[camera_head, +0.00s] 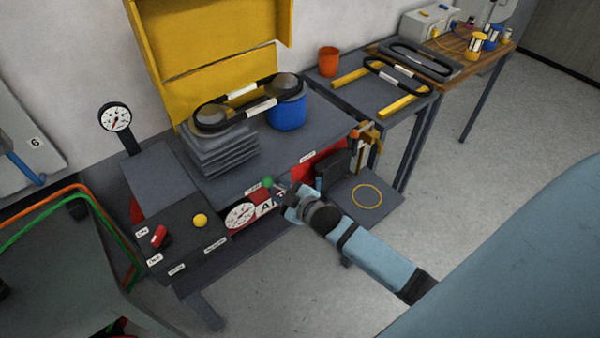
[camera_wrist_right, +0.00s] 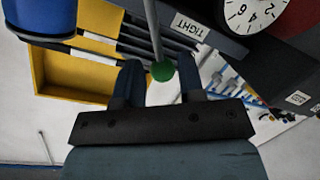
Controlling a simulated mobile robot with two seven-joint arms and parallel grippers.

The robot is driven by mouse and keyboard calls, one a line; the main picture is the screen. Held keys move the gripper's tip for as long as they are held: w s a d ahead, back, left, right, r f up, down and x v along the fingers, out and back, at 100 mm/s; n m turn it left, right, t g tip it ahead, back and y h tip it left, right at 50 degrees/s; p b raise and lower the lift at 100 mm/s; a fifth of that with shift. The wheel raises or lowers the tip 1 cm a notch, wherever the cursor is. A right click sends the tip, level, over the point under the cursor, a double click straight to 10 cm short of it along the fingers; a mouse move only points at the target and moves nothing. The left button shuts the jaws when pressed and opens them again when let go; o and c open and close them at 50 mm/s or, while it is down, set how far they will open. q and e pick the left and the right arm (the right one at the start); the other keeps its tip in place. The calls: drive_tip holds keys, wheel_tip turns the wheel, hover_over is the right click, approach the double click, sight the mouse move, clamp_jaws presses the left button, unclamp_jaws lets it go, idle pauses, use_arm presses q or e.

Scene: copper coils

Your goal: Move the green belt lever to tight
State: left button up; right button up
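The green ball knob of the belt lever (camera_head: 268,182) is at the front edge of the grey machine bench, beside a small white label too small to read. In the right wrist view the knob (camera_wrist_right: 163,71) sits on a thin grey rod, near a label reading TIGHT (camera_wrist_right: 189,27). My right gripper (camera_head: 283,189) is just right of the knob in the head view. In the wrist view its two fingers (camera_wrist_right: 160,82) are apart, with the knob appearing between them and a gap on each side. I cannot tell whether the knob is at fingertip depth. My left gripper is not in view.
A round dial (camera_head: 241,215) is on the front panel, left of the knob. A control box with a red switch (camera_head: 158,237) and yellow button (camera_head: 200,220) stands further left. A black belt (camera_head: 240,107) and blue drum (camera_head: 287,112) are on top.

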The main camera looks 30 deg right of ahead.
drive_tip(key=v, duration=0.9)
drive_tip(key=shift+a+r, duration=0.1)
drive_tip(key=shift+r, duration=0.05)
drive_tip(key=s+a+f+m+g+p, duration=0.2)
drive_tip(key=s+a+m+g+p, duration=0.2)
drive_tip(key=s, duration=0.9)
drive_tip(key=a+m+p, duration=0.2)
drive_tip(key=a, duration=0.2)
drive_tip(key=shift+a+f+y+p, duration=0.3)
drive_tip(key=shift+y, duration=0.1)
idle(0.4)
